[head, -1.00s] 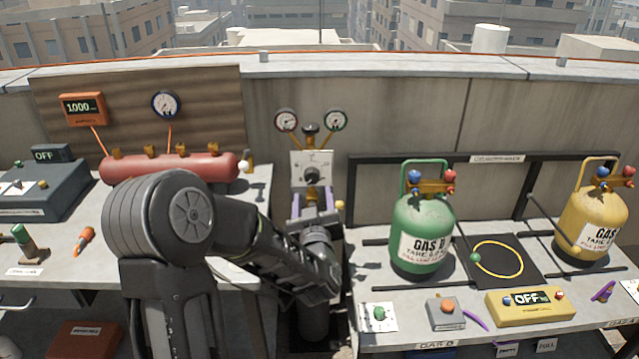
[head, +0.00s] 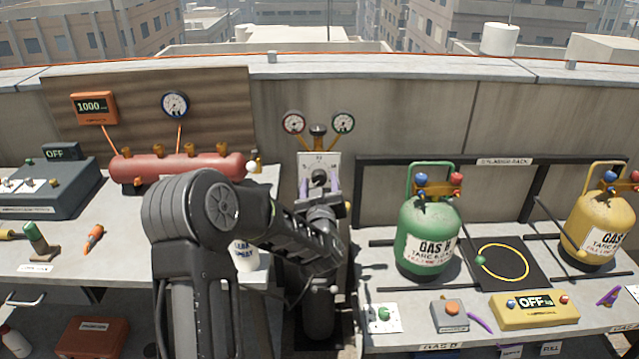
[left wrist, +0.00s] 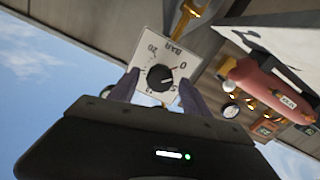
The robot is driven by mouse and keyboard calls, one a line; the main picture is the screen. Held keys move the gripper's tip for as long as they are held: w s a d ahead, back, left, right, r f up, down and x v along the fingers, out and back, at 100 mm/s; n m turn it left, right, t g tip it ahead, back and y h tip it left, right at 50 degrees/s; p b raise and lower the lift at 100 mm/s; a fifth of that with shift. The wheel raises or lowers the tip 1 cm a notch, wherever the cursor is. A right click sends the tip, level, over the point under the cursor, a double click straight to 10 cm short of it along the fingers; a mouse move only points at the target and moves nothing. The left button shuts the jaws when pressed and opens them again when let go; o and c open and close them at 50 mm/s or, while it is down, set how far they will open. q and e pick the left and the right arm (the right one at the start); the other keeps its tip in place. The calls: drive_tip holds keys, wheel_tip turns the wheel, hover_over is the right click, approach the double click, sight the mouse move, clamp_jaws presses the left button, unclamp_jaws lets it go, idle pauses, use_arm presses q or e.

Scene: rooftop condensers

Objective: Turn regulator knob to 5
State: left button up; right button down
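The regulator's black knob (head: 319,177) sits on a white dial plate (head: 327,160) on the stand at the middle. In the left wrist view, the knob (left wrist: 160,77) is on the plate (left wrist: 150,45) marked BAR, with 0 and 20 legible. A small red mark shows near the 0; the exact setting is hard to read. My left gripper (head: 319,187) is in front of the plate, its purple fingers spread to either side of the knob. In the left wrist view the open fingers (left wrist: 158,90) show gaps to the knob. My right gripper is not in view.
Two gauges (head: 293,122) (head: 343,122) stand above the plate. A red tank (head: 180,167) lies on the left table, with a white can (head: 246,255) beside my arm. A green gas cylinder (head: 428,235) and a yellow one (head: 598,225) stand on the right table.

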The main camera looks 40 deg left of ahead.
use_arm(q)
clamp_jaws()
idle(0.4)
drive_tip(key=shift+m, duration=0.3)
drive_tip(key=shift+m+b, duration=0.7)
drive_tip(key=shift+m, duration=0.2)
drive_tip(key=m, duration=0.3)
drive_tip(key=shift+b, duration=0.35)
drive_tip(key=m, duration=0.4)
drive_tip(key=shift+r, duration=0.1)
drive_tip(key=shift+m+p, duration=0.65)
drive_tip(key=shift+m, duration=1.25)
